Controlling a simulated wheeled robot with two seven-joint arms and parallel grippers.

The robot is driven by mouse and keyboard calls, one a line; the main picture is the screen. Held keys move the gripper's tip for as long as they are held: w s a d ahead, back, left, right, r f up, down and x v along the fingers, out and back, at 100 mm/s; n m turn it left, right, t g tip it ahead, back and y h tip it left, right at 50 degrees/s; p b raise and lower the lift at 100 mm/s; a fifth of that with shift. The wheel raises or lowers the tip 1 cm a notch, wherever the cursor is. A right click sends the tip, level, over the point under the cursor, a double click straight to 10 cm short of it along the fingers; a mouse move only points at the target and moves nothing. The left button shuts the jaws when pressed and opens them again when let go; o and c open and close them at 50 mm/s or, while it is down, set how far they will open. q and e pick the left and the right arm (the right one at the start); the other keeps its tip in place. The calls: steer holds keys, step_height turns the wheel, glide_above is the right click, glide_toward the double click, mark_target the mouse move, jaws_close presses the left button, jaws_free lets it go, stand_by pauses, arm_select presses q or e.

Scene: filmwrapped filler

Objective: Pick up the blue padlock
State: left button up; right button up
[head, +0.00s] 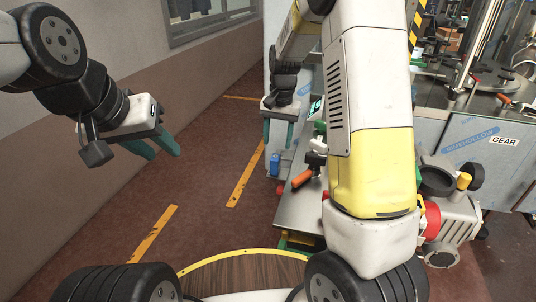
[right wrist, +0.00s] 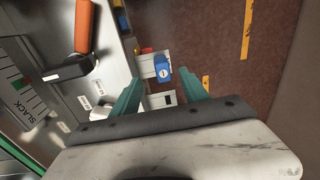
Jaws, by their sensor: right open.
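The blue padlock (head: 275,164) hangs or sits at the left edge of the low metal bench in the head view. In the right wrist view, the blue padlock (right wrist: 162,72) shows a small white label and lies just past the fingertips, beside a pale bracket. My right gripper (head: 278,143) is open and empty above the padlock, its teal fingers pointing down; in the right wrist view its fingertips (right wrist: 160,78) flank the padlock, not visibly touching it. My left gripper (head: 164,156) is open and empty at the upper left, away from the bench.
The metal bench (head: 299,217) carries an orange-handled tool (head: 302,178), which also shows in the right wrist view (right wrist: 83,25). My right arm hides part of the bench. A pump-like machine (head: 455,220) stands at right. The brown floor left of the bench is clear.

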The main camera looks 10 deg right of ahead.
glide_above(275, 164)
steer(key=w, duration=0.2)
steer(key=shift+g+h, duration=0.3)
step_height(275, 164, down, 4)
steer(key=shift+w+f, duration=0.1)
steer(key=shift+w, duration=0.05)
steer(key=f, duration=0.7)
steer(key=shift+d+f, duration=0.25)
steer(key=shift+f, duration=0.1)
steer(key=shift+c, duration=0.4)
jaws_close()
